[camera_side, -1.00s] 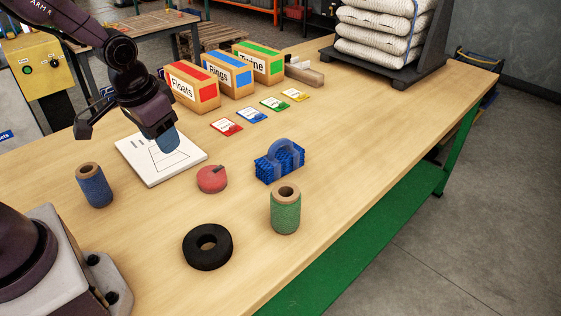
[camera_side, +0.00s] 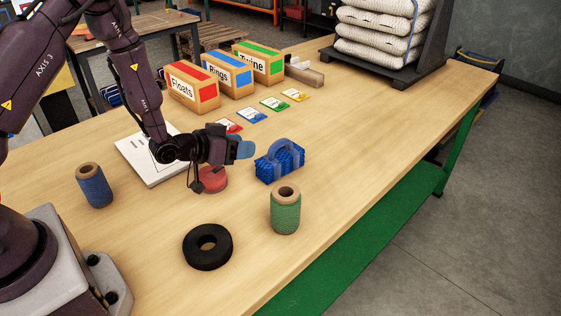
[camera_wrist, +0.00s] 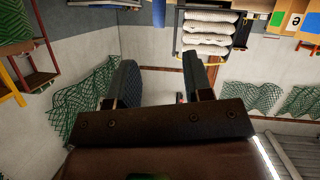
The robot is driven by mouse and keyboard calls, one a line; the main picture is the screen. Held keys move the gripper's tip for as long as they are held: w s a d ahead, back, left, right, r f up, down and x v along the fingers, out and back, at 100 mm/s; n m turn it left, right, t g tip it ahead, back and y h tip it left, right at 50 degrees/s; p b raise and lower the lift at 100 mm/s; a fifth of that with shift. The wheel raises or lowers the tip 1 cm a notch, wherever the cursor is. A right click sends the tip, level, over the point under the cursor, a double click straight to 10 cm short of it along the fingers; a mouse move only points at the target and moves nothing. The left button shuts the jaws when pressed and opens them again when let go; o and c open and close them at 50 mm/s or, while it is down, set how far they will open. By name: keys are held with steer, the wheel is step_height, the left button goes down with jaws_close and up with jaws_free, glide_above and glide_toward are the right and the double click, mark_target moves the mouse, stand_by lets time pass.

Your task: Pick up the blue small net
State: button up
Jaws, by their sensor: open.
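The blue small net (camera_side: 266,169) is a folded blue mesh bundle with a lighter blue arched handle standing up from it. It sits on the wooden table near the middle of the side view. My gripper (camera_side: 246,149) points sideways to the right, a little left of and above the net, with a gap between them. Its blue-tipped fingers overlap each other in the side view. In the wrist view my gripper (camera_wrist: 168,85) shows two fingers spread apart with nothing between them. The blue net is not seen in the wrist view.
A red float (camera_side: 212,180) lies under my gripper. A green twine spool (camera_side: 286,214) stands close in front of the net, with a black ring (camera_side: 190,256) and a blue spool (camera_side: 95,188) to the left. Boxes (camera_side: 195,88) stand behind. The table's right side is clear.

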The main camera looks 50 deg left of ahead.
mark_target(279, 143)
steer(key=x, duration=0.6)
steer(key=shift+d, duration=0.1)
steer(key=shift+r+x, duration=0.1)
steer(key=shift+x, duration=1.3)
steer(key=shift+r+x, duration=0.15)
steer(key=shift+x, duration=1.3)
steer(key=shift+w, duration=0.1)
jaws_close()
